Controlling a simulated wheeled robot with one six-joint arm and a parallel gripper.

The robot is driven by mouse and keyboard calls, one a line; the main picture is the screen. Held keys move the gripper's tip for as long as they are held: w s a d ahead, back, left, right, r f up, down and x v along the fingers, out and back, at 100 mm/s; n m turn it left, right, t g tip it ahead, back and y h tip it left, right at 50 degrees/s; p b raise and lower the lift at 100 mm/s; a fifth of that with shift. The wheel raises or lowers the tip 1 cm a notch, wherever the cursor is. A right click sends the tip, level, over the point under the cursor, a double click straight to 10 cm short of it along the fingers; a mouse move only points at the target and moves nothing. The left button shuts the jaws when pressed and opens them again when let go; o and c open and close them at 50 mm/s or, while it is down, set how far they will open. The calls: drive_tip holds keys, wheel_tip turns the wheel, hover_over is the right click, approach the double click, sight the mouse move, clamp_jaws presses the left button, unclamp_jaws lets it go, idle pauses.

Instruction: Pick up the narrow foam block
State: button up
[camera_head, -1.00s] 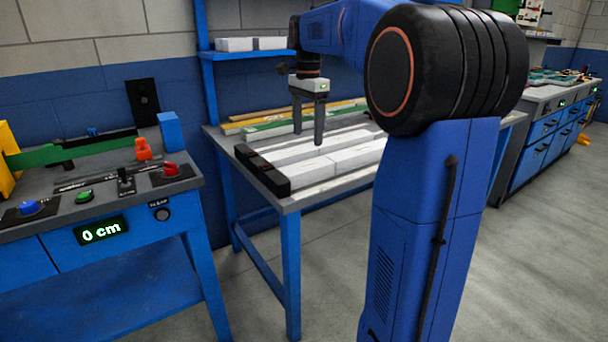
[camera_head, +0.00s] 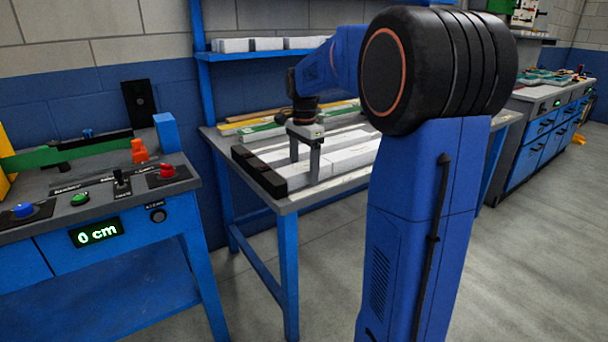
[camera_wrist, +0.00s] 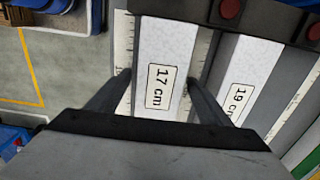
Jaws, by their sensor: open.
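A white block labelled "17 cm" (camera_wrist: 160,65) lies between the two fingers of my gripper (camera_wrist: 158,80) in the wrist view. The fingers are open, one on each side of it, with a visible gap on at least the right side. A second white block labelled "19 cm" (camera_wrist: 243,85) lies to its right. In the head view my gripper (camera_head: 304,165) is low over the table, fingers pointing down at the front row of white blocks (camera_head: 347,158). I cannot tell from the labels which block is the narrow one, nor whether the fingertips touch anything.
A black bar (camera_head: 258,172) runs along the table's left end, by the block ends. Coloured strips (camera_head: 250,123) lie at the table's back. A shelf above holds white blocks (camera_head: 268,44). A control bench (camera_head: 100,205) with a "0 cm" display stands left. Open floor lies in front.

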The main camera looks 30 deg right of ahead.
drive_tip(key=shift+f, duration=0.3)
drive_tip(key=shift+c, duration=0.6)
drive_tip(key=c, duration=1)
